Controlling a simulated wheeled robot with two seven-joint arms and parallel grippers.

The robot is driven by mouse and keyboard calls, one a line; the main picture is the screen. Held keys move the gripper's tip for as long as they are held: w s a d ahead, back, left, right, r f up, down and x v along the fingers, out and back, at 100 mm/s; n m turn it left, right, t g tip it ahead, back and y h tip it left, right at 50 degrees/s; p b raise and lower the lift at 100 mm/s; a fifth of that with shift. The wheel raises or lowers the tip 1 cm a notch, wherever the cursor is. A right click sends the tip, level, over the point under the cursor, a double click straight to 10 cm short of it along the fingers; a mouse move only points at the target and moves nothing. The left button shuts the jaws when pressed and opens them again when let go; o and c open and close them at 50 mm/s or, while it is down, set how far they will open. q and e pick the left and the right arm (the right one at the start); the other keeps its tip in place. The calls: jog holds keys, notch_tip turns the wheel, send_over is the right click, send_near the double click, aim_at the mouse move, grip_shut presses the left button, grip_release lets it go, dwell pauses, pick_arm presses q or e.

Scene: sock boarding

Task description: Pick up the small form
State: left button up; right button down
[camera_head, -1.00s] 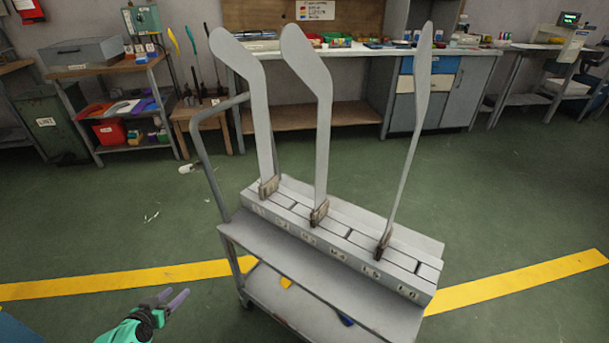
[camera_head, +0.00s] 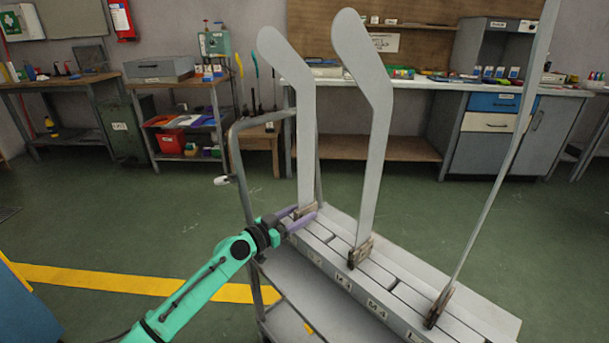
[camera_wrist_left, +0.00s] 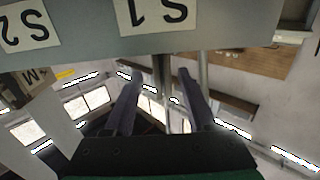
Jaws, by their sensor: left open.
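Three flat grey leg-shaped forms stand upright in a long slotted rack (camera_head: 400,300) on a cart. The leftmost form (camera_head: 306,150) stands at the end where the wrist view shows the labels S1 (camera_wrist_left: 153,12) and S2 (camera_wrist_left: 28,28). A middle form (camera_head: 375,130) and a right form (camera_head: 505,170) stand further along. My left gripper (camera_head: 302,214) is open at the foot of the leftmost form, its purple fingers level with the foot. I cannot tell whether they touch it. In the left wrist view, thin grey uprights show between and beside the fingers (camera_wrist_left: 158,95). My right gripper is out of view.
The cart's handle (camera_head: 237,170) rises just left of the leftmost form, close to my left wrist. The middle form stands to the right of the gripper. Workbenches (camera_head: 430,85) line the back wall.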

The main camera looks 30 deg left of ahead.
aim_at(313, 204)
pick_arm(q)
jog(key=x, duration=0.5)
jog(key=shift+a, duration=0.15)
grip_shut()
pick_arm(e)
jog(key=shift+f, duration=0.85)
pick_arm(q)
jog(key=shift+r+p, duration=0.1)
jog(key=shift+p, duration=0.2)
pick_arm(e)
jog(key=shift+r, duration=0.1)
